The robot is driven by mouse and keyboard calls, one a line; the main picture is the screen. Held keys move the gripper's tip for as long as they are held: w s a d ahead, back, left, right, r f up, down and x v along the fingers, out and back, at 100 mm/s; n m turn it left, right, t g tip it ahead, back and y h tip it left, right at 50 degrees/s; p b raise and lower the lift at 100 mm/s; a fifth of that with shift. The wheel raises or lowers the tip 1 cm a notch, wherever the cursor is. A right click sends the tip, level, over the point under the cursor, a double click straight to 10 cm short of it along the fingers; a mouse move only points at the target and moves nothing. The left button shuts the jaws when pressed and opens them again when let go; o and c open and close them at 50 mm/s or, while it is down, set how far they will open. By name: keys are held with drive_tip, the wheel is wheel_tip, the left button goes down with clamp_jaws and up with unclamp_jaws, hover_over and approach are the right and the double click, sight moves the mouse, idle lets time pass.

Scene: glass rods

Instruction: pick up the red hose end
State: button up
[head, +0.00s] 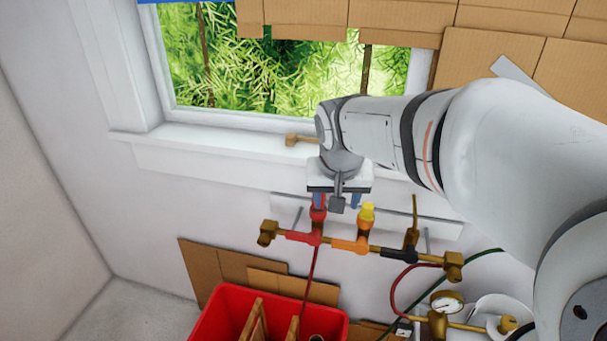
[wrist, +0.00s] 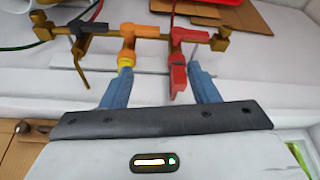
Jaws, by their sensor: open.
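A red fitting (head: 318,213) stands up from the red section of a brass manifold (head: 268,233) on the wall. A thin red hose (head: 313,268) hangs below that section. I cannot tell which part counts as the hose end. My gripper (head: 337,206) is open just above the manifold, pointing down. In the wrist view, the red fitting (wrist: 178,78) appears between the blue fingers of my gripper (wrist: 160,68), nearer the right finger and apparently not gripped. The left fingertip is close to the yellow cap (wrist: 125,61); contact is unclear.
An orange valve (head: 350,245) with a yellow cap (head: 367,212) sits right of the red fitting, then a black valve (head: 398,254). A pressure gauge (head: 446,302) is lower right. A red bin (head: 225,314) stands below. The window sill (head: 210,140) is behind my gripper.

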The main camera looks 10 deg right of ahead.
drive_tip(key=w+a+f+m+b, duration=0.15)
drive_tip(key=w+f, duration=0.25)
drive_tip(key=w, duration=1)
drive_tip(key=shift+m+h, duration=0.4)
drive_tip(key=shift+m, duration=0.05)
drive_tip(key=x, duration=0.4)
drive_tip(key=p+x, duration=0.1)
drive_tip(key=x, duration=0.2)
drive_tip(key=shift+d+r, duration=0.1)
drive_tip(key=shift+d, duration=0.15)
drive_tip(key=shift+w+f, duration=0.2)
drive_tip(key=shift+f, duration=0.25)
drive_tip(key=shift+t, duration=0.3)
drive_tip(key=c, duration=1.2)
